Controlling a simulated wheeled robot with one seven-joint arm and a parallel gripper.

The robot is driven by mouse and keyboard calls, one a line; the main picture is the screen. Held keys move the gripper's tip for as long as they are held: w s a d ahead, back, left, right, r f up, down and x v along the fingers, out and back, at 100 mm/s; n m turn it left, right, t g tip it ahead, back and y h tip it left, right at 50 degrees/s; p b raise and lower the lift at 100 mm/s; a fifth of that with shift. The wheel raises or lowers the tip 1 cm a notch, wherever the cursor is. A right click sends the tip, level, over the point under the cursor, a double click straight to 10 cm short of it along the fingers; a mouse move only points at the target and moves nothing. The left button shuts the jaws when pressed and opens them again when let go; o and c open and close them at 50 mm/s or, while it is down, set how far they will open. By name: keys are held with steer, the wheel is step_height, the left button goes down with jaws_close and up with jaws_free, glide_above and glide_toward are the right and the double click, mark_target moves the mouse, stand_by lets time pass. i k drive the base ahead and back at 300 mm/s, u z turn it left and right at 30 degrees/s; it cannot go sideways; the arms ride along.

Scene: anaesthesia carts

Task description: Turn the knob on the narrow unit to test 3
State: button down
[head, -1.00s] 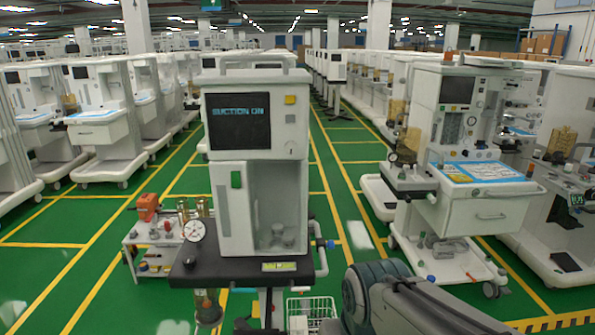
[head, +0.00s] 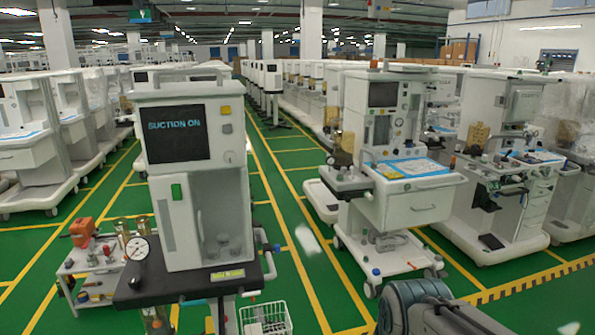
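The narrow unit (head: 187,185) is a tall white machine in the left middle of the head view. Its dark screen (head: 177,133) reads "SUCTION ON". A small round grey knob (head: 227,128) sits on its front, right of the screen and below a yellow square (head: 224,109). My gripper is not in view; only part of my arm shows at the bottom right, apart from the unit.
The unit stands on a black shelf (head: 143,293) with a round gauge (head: 137,248). A wire basket (head: 265,321) hangs low at its right. A wider cart (head: 408,205) stands to the right. Green floor (head: 306,285) lies between them. Rows of carts fill the background.

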mark_target(229, 156)
steer(key=z, duration=1.3)
steer(key=i, duration=1.4)
steer(key=u, duration=2.8)
steer(key=k, duration=0.5)
steer(key=u, duration=0.6)
steer(key=i, duration=0.7)
